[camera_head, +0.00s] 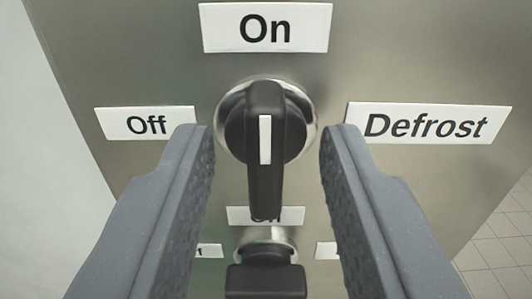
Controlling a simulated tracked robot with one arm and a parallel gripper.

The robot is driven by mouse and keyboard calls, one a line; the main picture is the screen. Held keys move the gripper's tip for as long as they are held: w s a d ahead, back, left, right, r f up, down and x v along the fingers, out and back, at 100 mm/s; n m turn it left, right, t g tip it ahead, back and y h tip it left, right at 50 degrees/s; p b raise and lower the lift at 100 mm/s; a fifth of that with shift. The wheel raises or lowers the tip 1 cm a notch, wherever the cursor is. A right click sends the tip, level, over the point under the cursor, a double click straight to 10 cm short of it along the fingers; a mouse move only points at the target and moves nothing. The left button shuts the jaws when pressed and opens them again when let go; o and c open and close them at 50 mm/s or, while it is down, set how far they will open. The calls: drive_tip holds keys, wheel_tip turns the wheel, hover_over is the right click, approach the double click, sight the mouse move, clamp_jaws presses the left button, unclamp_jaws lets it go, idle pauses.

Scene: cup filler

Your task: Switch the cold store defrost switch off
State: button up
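The defrost switch (265,140) is a black rotary knob on a round silver base, in the upper middle of the view. Its white line stands upright, toward the "On" label (266,28) above it. The fingers do not appear to touch the knob.
A second black knob (265,280) sits below on the same metal panel (400,60), with white labels partly hidden by the upper knob and my fingers. A pale wall (40,180) is at the left and a tiled floor (500,245) at the lower right.

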clamp_jaws()
drive_tip(key=shift+n+b, duration=0.3)
drive_tip(key=shift+b, duration=0.2)
drive_tip(key=shift+f+n+b, duration=0.15)
drive_tip(key=shift+n+b, duration=0.85)
drive_tip(key=shift+b, duration=0.2)
drive_tip(key=n+b, duration=0.3)
drive_tip(key=shift+a+f+n, duration=0.1)
drive_tip(key=shift+n, duration=0.2)
drive_tip(key=n+b, duration=0.4)
drive_tip(key=n, duration=0.1)
drive_tip(key=shift+a+b, duration=0.1)
drive_tip(key=shift+b, duration=0.25)
drive_tip(key=n+b, duration=0.1)
drive_tip(key=n, duration=0.1)
drive_tip(key=n+b, duration=0.1)
drive_tip(key=n, duration=0.1)
drive_tip(key=n+b, duration=0.2)
drive_tip(key=shift+f+n, duration=0.25)
drive_tip(key=shift+n, duration=0.15)
